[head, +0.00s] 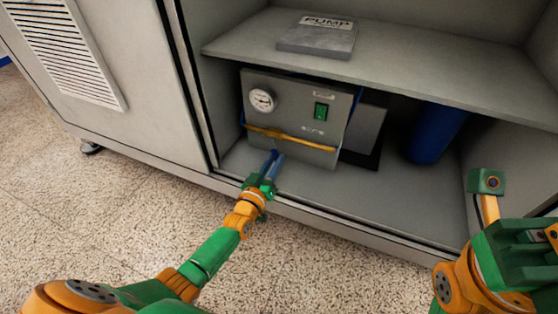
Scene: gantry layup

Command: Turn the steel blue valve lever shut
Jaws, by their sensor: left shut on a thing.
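The steel blue valve lever (270,159) shows in the head view as a small blue piece low in front of the grey pump unit (291,108), below its yellow hose. My left gripper (267,175) reaches in over the cabinet's front edge and is shut on the lever. The gripper partly covers the lever, so its pivot and exact angle are hard to make out.
The pump unit has a round gauge (262,101) and a green switch (321,111). A shelf (400,62) with a PUMP plate (318,34) hangs above it. A blue cylinder (437,132) stands at the right.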

